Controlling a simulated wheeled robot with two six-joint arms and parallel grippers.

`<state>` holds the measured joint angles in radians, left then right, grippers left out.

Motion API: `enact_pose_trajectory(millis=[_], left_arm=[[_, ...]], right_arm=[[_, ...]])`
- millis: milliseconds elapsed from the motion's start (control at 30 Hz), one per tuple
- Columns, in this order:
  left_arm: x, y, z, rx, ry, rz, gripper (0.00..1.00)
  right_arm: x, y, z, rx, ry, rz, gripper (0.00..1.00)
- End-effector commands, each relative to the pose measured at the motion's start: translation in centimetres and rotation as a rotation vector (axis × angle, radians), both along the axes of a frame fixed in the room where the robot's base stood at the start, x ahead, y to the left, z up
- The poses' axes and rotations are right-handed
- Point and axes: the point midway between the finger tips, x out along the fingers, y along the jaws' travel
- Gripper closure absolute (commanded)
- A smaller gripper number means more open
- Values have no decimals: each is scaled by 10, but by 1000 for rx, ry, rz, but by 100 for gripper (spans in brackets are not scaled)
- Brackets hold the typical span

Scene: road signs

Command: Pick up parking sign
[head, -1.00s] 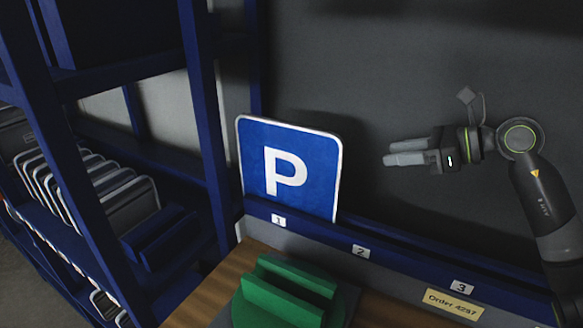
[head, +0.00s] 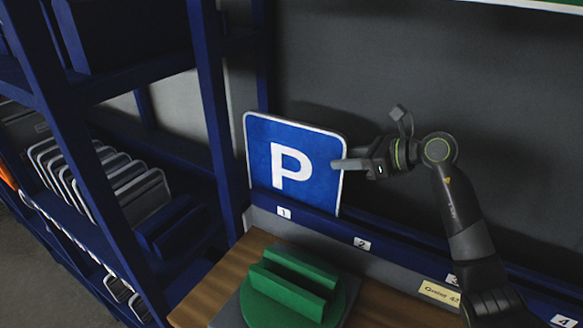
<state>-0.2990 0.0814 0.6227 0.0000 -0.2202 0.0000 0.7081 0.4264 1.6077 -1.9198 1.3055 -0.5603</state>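The parking sign (head: 270,158), a blue square with a white P and pale rim, stands upright in the blue rail at the slot labelled 1 (head: 284,212). My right gripper (head: 352,158) comes from the right at the sign's right edge. One finger shows in front of the sign's edge, and the other seems to be behind the sign, largely hidden. The fingers look apart around the edge; contact is not clear. My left gripper is not in view.
A green slotted holder (head: 290,290) stands on the wooden table (head: 215,290) in front of the rail. A blue shelf frame (head: 213,120) stands close on the left, with several grey-edged panels (head: 100,180) in it. The rail continues right past label 2 (head: 362,243).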

Motion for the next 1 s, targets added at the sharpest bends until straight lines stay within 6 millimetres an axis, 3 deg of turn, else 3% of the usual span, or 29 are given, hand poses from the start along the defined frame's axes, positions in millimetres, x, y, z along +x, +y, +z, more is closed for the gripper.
enact_pose_trajectory(millis=[200, 400, 633, 933, 1000], left_arm=[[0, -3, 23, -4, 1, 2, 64], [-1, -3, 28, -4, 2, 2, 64], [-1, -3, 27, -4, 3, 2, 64], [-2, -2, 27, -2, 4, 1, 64], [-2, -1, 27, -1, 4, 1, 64]], right_arm=[[14, 20, -10, 4, 5, 3, 60], [24, 34, -21, 2, 2, 1, 60], [25, 35, -22, 1, 0, 1, 60], [25, 34, -22, 1, 0, 1, 98], [25, 34, -22, 1, 0, 1, 100]])
